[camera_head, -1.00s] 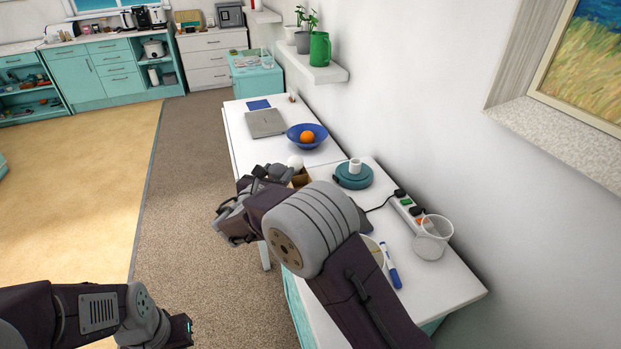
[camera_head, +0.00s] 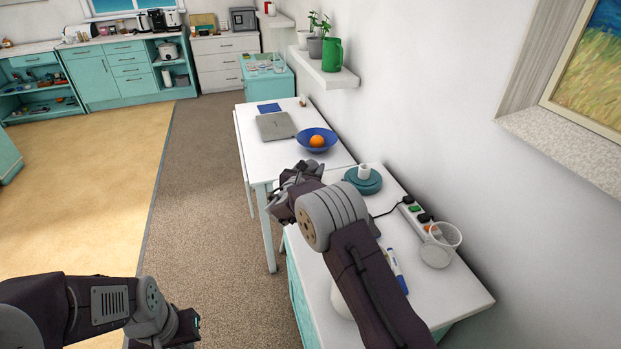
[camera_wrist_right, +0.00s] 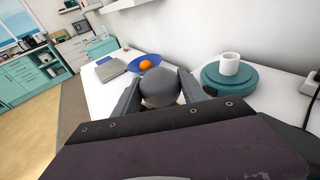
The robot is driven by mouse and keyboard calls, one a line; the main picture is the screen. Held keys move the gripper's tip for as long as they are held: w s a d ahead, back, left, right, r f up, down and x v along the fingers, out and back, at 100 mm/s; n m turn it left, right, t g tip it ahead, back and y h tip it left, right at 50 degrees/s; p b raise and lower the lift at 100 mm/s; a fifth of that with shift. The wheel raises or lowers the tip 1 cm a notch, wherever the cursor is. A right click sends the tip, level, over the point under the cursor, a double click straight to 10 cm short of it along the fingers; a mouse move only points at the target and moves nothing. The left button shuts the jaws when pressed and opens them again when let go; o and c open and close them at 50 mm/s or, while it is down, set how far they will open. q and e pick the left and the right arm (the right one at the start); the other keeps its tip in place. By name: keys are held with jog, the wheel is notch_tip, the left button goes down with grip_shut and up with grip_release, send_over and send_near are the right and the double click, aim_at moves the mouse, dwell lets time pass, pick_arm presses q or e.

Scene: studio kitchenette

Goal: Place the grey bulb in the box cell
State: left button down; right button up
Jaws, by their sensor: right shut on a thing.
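In the right wrist view the grey bulb (camera_wrist_right: 160,88) is a rounded grey shape held between the two fingers of my right gripper (camera_wrist_right: 160,97). In the head view my right gripper (camera_head: 297,178) is over the far end of the white counter (camera_head: 440,290); the bulb is hidden there by my arm. The box does not show clearly in either view now. My left gripper (camera_head: 187,326) is low at the left, away from the counter, its fingers too unclear to judge.
A teal round device (camera_head: 370,184) with a white cup (camera_head: 364,172) stands right of my right gripper. A power strip (camera_head: 414,215), a clear tub (camera_head: 440,245) and a blue marker (camera_head: 397,270) lie nearer. A blue bowl (camera_head: 327,146) with an orange (camera_head: 317,141) is beyond.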

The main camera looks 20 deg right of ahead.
notch_tip(320, 180, down, 4)
jog(key=shift+f, duration=0.1)
jog(key=o, duration=1.4)
jog(key=shift+r, duration=0.25)
jog(key=v, duration=1.2)
jog(key=shift+b, duration=0.4)
